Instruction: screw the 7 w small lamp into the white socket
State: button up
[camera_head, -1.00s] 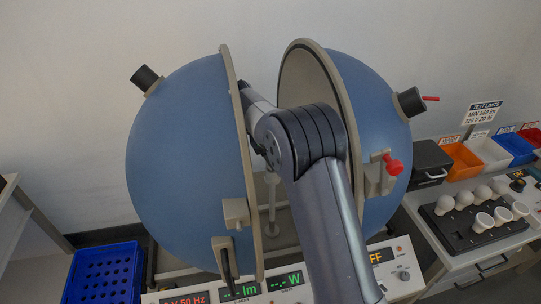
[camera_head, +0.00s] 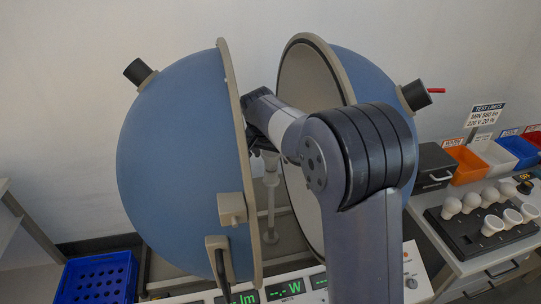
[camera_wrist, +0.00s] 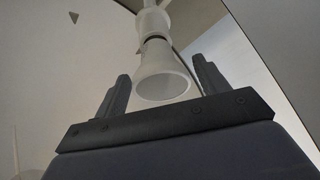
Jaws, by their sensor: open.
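In the wrist view a white cone-shaped lamp (camera_wrist: 163,76) stands with its wide end toward my gripper (camera_wrist: 160,85). Its narrow end meets a white collar, the socket (camera_wrist: 153,22), with a dark line between them; I cannot tell how deep the lamp sits. My gripper is open, one finger on each side of the lamp's wide end; I see no clear contact. In the head view the white post (camera_head: 271,205) stands between the sphere halves, with the pale lamp (camera_head: 271,168) at its top; my arm hides most of my gripper. The lamp's wattage mark is not readable.
The blue sphere's left half (camera_head: 175,175) and right half (camera_head: 345,75) stand open close around my arm. A meter panel (camera_head: 410,270) is in front. A black tray (camera_head: 465,235) with several white lamps and coloured bins (camera_head: 468,165) are at right. A blue crate (camera_head: 95,280) is at lower left.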

jog(key=n+y, duration=0.1)
jog(key=n, duration=0.3)
jog(key=shift+s+d+r+y+p, duration=0.1)
jog(key=shift+y+p, duration=0.3)
jog(key=shift+n+y+p, duration=0.3)
jog(key=shift+n+y, duration=0.4)
jog(key=shift+n, duration=1.3)
